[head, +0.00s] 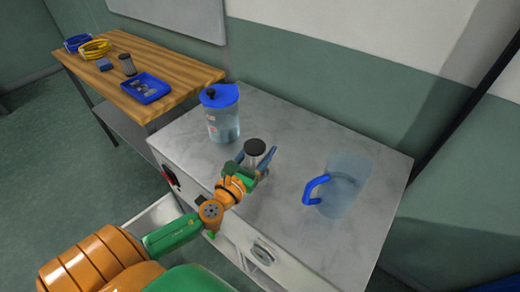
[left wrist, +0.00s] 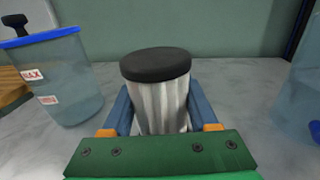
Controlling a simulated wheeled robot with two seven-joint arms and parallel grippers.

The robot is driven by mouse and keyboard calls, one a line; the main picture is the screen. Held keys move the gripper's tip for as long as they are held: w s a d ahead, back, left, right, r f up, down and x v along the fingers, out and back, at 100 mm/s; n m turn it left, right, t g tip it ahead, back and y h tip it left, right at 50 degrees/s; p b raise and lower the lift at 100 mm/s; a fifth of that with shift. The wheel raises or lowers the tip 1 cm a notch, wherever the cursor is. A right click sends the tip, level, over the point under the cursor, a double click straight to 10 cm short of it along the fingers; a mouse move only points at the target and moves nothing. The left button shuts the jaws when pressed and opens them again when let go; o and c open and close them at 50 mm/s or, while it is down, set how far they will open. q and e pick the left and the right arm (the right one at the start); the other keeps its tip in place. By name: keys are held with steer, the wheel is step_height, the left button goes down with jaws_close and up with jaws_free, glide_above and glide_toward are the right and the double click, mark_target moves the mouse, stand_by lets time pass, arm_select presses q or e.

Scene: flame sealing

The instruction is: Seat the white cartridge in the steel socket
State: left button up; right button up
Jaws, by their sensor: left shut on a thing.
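My left gripper (head: 256,163) is shut on a silvery-white cylinder with a black cap (head: 255,148), above or on the marble-look counter. In the left wrist view the cylinder (left wrist: 160,100) is upright between the two blue fingers of the gripper (left wrist: 160,118), its body pale and streaked. Its lower end is hidden, so I cannot tell whether it touches the counter. I cannot make out a plainly white cartridge or a steel socket. My right gripper is not in view.
A clear jug with a blue lid (head: 222,118) stands behind left on the counter (head: 290,215). An open clear jug with a blue handle (head: 343,188) stands at right. A wooden table (head: 165,72) holds a blue tray (head: 146,89), a dark-capped cylinder (head: 127,65) and coils (head: 95,49).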

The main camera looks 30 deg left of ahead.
arm_select(q)
steer(key=shift+f+b, duration=1.55)
steer(key=shift+f, duration=0.05)
stand_by(0.9)
steer(key=o, duration=1.5)
step_height(320, 180, up, 9)
steer(key=p, duration=0.9)
steer(key=shift+r, duration=0.15)
